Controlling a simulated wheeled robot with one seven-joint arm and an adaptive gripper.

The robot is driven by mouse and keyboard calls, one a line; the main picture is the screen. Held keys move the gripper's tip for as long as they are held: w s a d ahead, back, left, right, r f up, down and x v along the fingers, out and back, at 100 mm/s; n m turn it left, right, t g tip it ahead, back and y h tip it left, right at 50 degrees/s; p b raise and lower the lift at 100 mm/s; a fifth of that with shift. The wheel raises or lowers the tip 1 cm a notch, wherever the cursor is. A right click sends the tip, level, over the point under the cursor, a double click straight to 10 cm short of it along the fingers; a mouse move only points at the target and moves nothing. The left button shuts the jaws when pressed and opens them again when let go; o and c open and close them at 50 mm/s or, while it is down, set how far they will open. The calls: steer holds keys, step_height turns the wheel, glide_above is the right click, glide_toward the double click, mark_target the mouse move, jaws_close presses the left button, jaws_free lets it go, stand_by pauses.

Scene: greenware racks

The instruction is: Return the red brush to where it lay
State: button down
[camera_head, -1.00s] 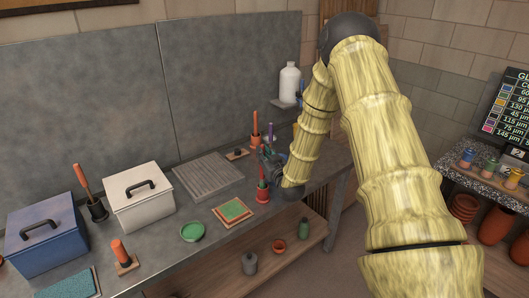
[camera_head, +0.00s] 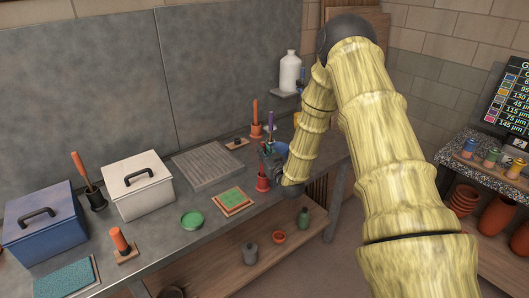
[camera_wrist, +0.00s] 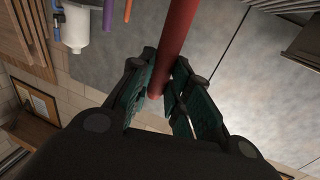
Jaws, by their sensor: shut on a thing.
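The red brush shows in the wrist view as a red handle (camera_wrist: 178,28) running between the fingers. My gripper (camera_wrist: 160,95) is shut on this handle. In the head view my gripper (camera_head: 268,160) is above the front edge of the grey bench (camera_head: 160,243), right of the green and tan tile.
An orange handle in an orange holder (camera_head: 256,131) and a purple handle (camera_head: 271,120) stand close behind my gripper. A white bottle (camera_head: 290,72) is on a small shelf. A green-patterned tile (camera_head: 232,199) and a grey ribbed board (camera_head: 208,168) lie to the left.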

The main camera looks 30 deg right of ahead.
steer(key=shift+f+b, duration=0.45)
steer(key=shift+f, duration=0.1)
steer(key=c, duration=1.3)
jaws_free()
steer(key=shift+o, duration=0.2)
steer(key=s+a, duration=0.2)
steer(key=s, duration=0.9)
steer(key=shift+s, duration=0.4)
steer(key=shift+a, duration=0.1)
